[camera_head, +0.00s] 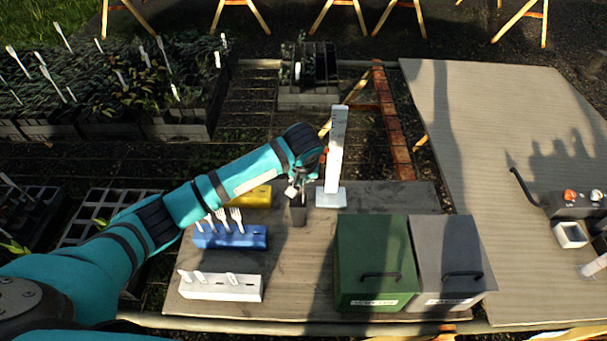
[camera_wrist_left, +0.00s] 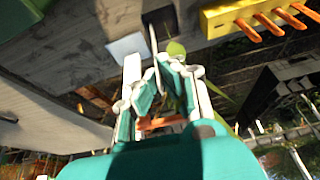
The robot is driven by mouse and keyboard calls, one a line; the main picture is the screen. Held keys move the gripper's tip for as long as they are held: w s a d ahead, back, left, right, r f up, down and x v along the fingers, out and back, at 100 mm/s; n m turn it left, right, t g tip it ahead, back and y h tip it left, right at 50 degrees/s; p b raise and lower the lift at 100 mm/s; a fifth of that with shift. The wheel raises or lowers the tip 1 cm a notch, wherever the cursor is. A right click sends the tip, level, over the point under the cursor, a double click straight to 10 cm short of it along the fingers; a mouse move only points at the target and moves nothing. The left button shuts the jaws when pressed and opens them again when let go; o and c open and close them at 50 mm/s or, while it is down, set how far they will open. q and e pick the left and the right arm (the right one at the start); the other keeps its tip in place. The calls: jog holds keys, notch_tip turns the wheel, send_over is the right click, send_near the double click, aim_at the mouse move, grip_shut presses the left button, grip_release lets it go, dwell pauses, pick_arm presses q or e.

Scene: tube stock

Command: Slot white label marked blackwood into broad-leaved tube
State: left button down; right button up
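My left gripper (camera_head: 300,178) reaches across the wooden table to just above a small dark tube (camera_head: 298,212), which stands upright. In the left wrist view the gripper (camera_wrist_left: 160,70) appears closed around a thin white label (camera_wrist_left: 153,38), seen edge-on. The label points toward the dark tube (camera_wrist_left: 162,20); whether its tip is inside the tube I cannot tell. A broad green leaf (camera_wrist_left: 176,48) shows beside the label. The label's writing is not readable. My right gripper is not in view.
A tall white scale stand (camera_head: 335,150) stands close right of my left gripper. Yellow (camera_head: 262,197), blue (camera_head: 230,241) and white (camera_head: 222,293) label holders are at left. Green (camera_head: 372,255) and grey (camera_head: 445,255) bins stand at right. Planted crates (camera_head: 180,128) lie behind.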

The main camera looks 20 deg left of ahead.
pick_arm(q)
jog(key=shift+f+b, duration=0.6)
jog(key=shift+f, duration=1.05)
jog(key=shift+f, duration=0.2)
jog(key=c, duration=1.4)
grip_release()
jog(key=v, duration=1.2)
jog(key=shift+s+f, duration=0.1)
jog(key=shift+f, duration=0.05)
